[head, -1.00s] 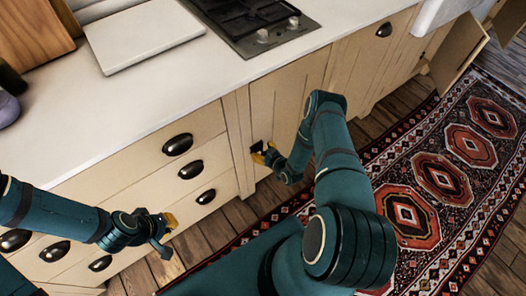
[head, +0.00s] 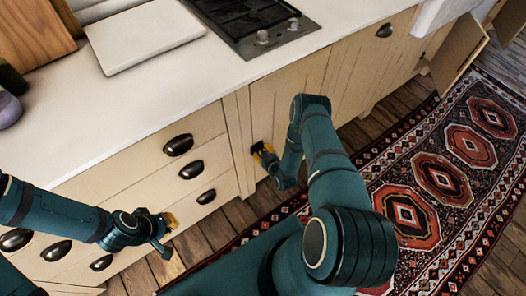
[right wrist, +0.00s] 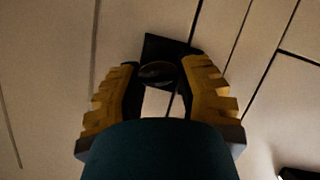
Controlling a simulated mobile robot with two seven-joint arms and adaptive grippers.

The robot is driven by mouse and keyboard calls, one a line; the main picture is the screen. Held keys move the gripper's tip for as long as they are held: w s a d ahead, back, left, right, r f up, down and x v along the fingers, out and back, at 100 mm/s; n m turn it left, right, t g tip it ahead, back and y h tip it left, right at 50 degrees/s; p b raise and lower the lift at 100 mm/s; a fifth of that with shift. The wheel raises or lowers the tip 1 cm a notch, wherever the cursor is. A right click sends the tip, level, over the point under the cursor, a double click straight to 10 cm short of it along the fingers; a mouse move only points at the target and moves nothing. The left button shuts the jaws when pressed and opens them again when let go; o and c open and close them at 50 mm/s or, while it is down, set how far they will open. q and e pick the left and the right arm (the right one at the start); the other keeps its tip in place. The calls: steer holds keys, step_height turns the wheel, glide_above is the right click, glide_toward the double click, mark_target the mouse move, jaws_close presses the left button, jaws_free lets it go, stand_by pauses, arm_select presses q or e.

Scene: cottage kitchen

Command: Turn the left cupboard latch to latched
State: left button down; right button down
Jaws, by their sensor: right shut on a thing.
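The left cupboard latch is a dark plate (right wrist: 168,45) with a rounded dark turn piece (right wrist: 157,71) on the cream cupboard front. My right gripper (head: 263,151), with yellow fingers, is at the left edge of the cupboard door (head: 290,95). In the right wrist view its fingers (right wrist: 160,80) stand on both sides of the turn piece and are shut on it. The gripper mostly hides the latch in the head view, so its exact angle is unclear. My left gripper (head: 168,224) is in front of the drawers, away from the latch; its opening is unclear.
Drawers with dark cup handles (head: 178,145) are left of the cupboard. The pale worktop (head: 110,120) holds a white board (head: 145,38) and a hob (head: 250,20). A patterned rug (head: 440,180) covers the floor at right. A door stands open (head: 460,60) at upper right.

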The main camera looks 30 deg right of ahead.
steer(key=n+h, duration=0.1)
steer(key=n, duration=0.1)
steer(key=shift+a+f+n+t+h, duration=0.2)
steer(key=shift+n+t+h, duration=0.1)
steer(key=shift+n+h, duration=0.1)
steer(key=n+h, duration=0.1)
steer(key=n, duration=0.1)
steer(key=shift+a+n+t, duration=0.1)
steer(key=shift+n+t, duration=0.2)
steer(key=shift+t, duration=0.1)
steer(key=n+t+h, duration=0.1)
steer(key=n, duration=0.2)
steer(key=shift+f+h, duration=0.15)
steer(key=shift+h, duration=0.15)
steer(key=shift+n+t, duration=0.5)
steer(key=shift+n, duration=0.5)
steer(key=c, duration=0.6)
jaws_free()
steer(key=shift+f, duration=0.1)
steer(key=shift+o, duration=0.2)
